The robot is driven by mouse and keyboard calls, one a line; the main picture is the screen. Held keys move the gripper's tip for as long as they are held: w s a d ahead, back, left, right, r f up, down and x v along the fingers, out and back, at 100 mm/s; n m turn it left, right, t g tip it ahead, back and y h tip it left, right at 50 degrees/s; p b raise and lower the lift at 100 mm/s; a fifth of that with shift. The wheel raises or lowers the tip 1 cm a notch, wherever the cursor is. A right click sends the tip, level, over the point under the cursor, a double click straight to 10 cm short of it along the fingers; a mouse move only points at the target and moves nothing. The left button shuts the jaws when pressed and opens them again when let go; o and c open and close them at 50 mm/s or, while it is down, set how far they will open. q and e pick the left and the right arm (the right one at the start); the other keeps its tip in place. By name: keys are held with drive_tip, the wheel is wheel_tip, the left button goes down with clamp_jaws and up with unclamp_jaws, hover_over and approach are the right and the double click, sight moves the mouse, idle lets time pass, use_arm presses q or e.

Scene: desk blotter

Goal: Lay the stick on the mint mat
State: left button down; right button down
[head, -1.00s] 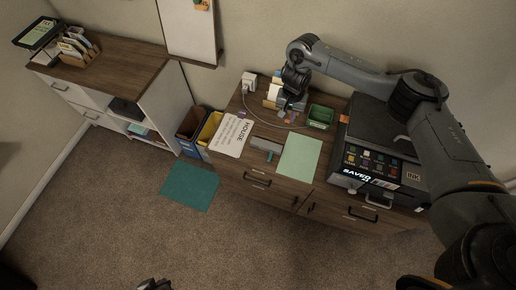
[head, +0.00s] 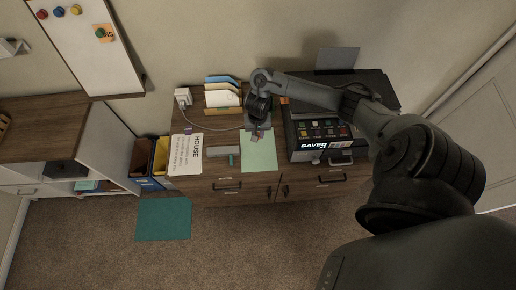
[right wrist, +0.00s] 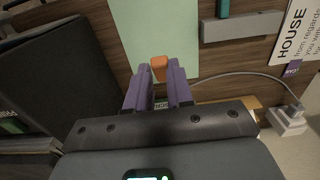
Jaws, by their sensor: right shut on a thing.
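The mint mat (head: 259,152) is a pale green sheet lying flat on the wooden cabinet top; it also fills the upper middle of the right wrist view (right wrist: 158,28). My right gripper (head: 258,131) is over the mat's back edge. In the right wrist view its purple fingers (right wrist: 158,88) are shut on a small orange piece (right wrist: 159,68), seen nearly end-on, which I take to be the stick. Most of its length is hidden, and I cannot tell whether it touches the mat. My left gripper is not in view.
A grey block (head: 223,152) and a small teal piece (head: 232,160) lie left of the mat. Further left is the HOUSE sheet (head: 186,154). A dark printer-like machine (head: 322,135) stands to the right. A letter rack (head: 222,99) and a white plug block (head: 183,96) stand behind.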

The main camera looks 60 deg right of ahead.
drive_tip(key=shift+s+f+b, duration=0.15)
drive_tip(key=shift+f+b, duration=0.85)
drive_tip(key=shift+f, duration=1.55)
drive_tip(key=shift+s+f+b, duration=0.1)
drive_tip(key=shift+f+b, duration=0.85)
drive_tip(key=shift+f, duration=1.6)
drive_tip(key=shift+f, duration=0.2)
drive_tip(key=c, duration=1)
unclamp_jaws()
drive_tip(key=shift+r, duration=0.1)
